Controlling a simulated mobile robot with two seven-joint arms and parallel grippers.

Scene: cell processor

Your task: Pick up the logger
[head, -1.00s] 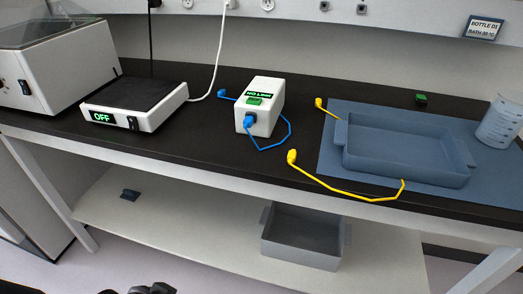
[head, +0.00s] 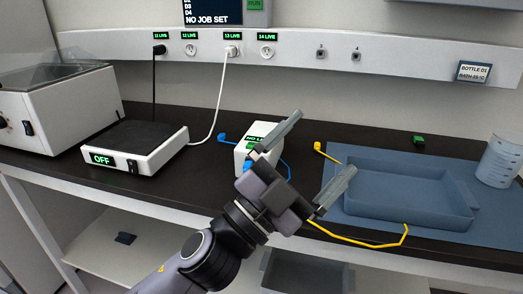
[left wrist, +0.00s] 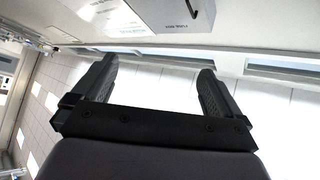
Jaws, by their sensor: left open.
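A small black block with a green face (head: 419,139) lies at the back right of the dark bench, behind the blue mat; it may be the logger, but I cannot read its label. My left gripper (head: 325,142) is open and empty, raised in front of the bench, left of and well apart from that block. It partly hides a white box with a green display (head: 243,158). In the left wrist view the open fingers (left wrist: 158,66) have nothing between them. My right gripper is not in view.
A blue tray (head: 400,209) stands on the blue mat (head: 496,215), with a clear beaker (head: 499,160) to its right. Yellow (head: 350,240) and blue leads lie nearby. A hotplate reading OFF (head: 135,145) stands left. A socket rail (head: 400,62) runs along the back.

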